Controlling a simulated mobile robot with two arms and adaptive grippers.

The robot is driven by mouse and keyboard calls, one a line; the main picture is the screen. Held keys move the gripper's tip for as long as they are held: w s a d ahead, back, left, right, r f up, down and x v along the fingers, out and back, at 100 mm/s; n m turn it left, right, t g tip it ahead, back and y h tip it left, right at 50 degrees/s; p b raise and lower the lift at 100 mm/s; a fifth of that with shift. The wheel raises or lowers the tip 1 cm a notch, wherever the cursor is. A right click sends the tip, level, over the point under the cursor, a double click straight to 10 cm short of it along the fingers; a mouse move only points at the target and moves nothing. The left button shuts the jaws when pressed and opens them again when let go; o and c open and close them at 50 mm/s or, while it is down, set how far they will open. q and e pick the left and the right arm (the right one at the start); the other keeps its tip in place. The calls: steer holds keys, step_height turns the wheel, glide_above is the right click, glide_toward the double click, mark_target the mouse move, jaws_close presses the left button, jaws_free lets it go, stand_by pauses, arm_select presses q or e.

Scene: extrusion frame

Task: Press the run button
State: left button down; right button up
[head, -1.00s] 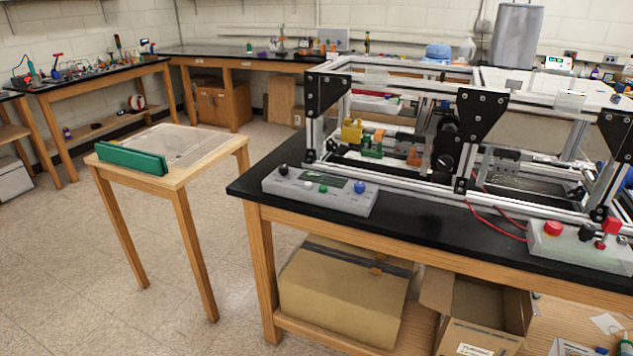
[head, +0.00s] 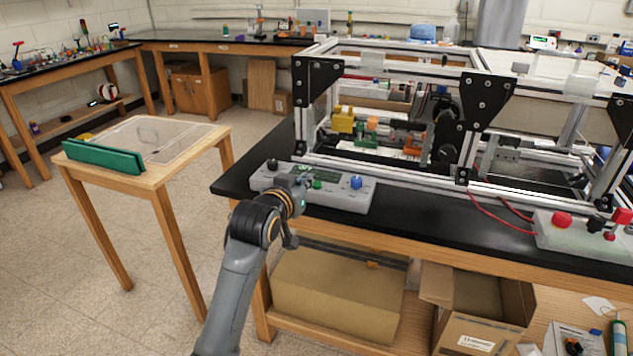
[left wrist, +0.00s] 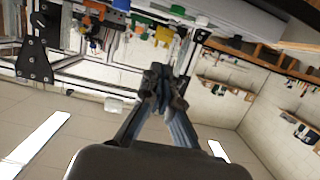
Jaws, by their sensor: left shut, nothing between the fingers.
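A grey control box (head: 338,197) sits on the black bench top in front of the extrusion frame. It has a dark display, a black knob (head: 272,164), a green button (head: 318,184) and a blue knob (head: 356,182). I cannot read any label saying which button is run. My left gripper (head: 306,180) is shut and empty at the box, with its tips just left of the green button. Whether they touch it, I cannot tell. In the left wrist view the shut fingers (left wrist: 162,88) show in the middle. My right gripper is not in view.
The extrusion frame (head: 400,178) stands right behind the box. A second box with a red button (head: 562,219) and red wires is at the right. A small wooden table (head: 185,170) with a green holder (head: 103,157) stands left. Cardboard boxes lie below the bench.

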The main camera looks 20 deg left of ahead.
arm_select(q)
steer(key=p, duration=0.1)
glide_above(318, 205)
step_height(318, 205, down, 5)
steer(key=shift+d+r, duration=0.1)
steer(key=shift+r, duration=0.05)
steer(key=shift+f, duration=0.95)
